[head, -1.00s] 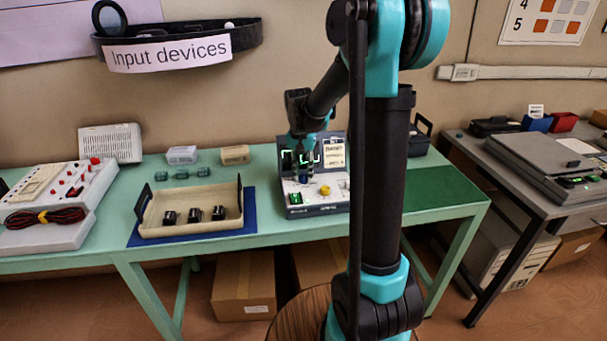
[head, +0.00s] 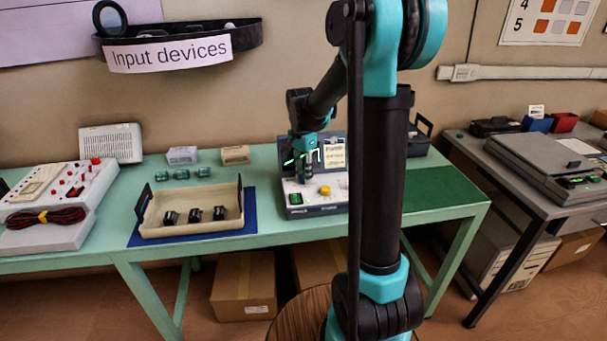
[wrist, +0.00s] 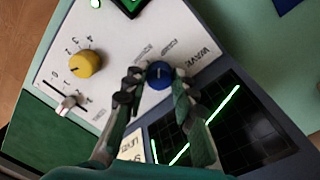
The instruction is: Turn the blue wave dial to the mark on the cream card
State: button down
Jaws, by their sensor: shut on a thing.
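The blue wave dial (wrist: 159,74) is a round knob with a pale pointer line, on the white sloping panel of a device (head: 318,207). In the wrist view my gripper (wrist: 160,78) has its fingertips on both sides of the dial, shut on it. In the head view my gripper (head: 304,176) is low over the panel and hides the dial. The cream card (head: 334,152) stands at the upper right of the device; its print is too small to read. The dark screen (wrist: 210,120) shows a slanted green sawtooth-like trace.
A yellow knob (wrist: 86,63) with numbers around it and a grey lever switch (wrist: 67,104) sit beside the dial. A lit green window (head: 295,198) is at the panel's front left. A cream tray (head: 190,226) with several black knobs lies left.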

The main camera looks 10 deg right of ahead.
aim_at(302, 176)
dwell(0.3)
jog(key=c, duration=1.2)
grip_release()
jog(key=shift+r, duration=0.1)
jog(key=r, duration=1.1)
jog(key=shift+w+a+r, duration=0.2)
jog(key=shift+w+r, duration=0.05)
jog(key=shift+r, duration=0.15)
